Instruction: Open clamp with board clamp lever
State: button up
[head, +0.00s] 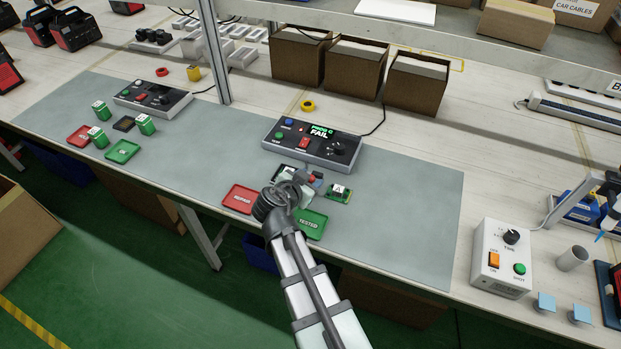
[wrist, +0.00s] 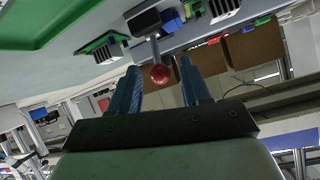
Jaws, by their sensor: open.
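The board clamp lever shows in the wrist view as a grey rod ending in a red ball knob (wrist: 160,74). My gripper (wrist: 160,68) is open, and the knob appears between its two blue fingertips with gaps on both sides. I cannot tell how deep the knob sits between them. In the head view my gripper (head: 296,184) is over the clamp area in front of the tester, and my arm hides most of the clamp and lever. The clamp's state cannot be made out. A green board (head: 340,194) lies just right of it.
The tester box (head: 312,146) behind my gripper displays FAIL. A red REPAIR tray (head: 240,199) lies to the left and a green TESTED tray (head: 311,224) in front. Cardboard boxes (head: 356,71) stand behind. The grey mat (head: 420,220) is clear to the right.

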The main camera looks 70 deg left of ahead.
jog(key=v, duration=1.2)
jog(key=shift+d, duration=0.1)
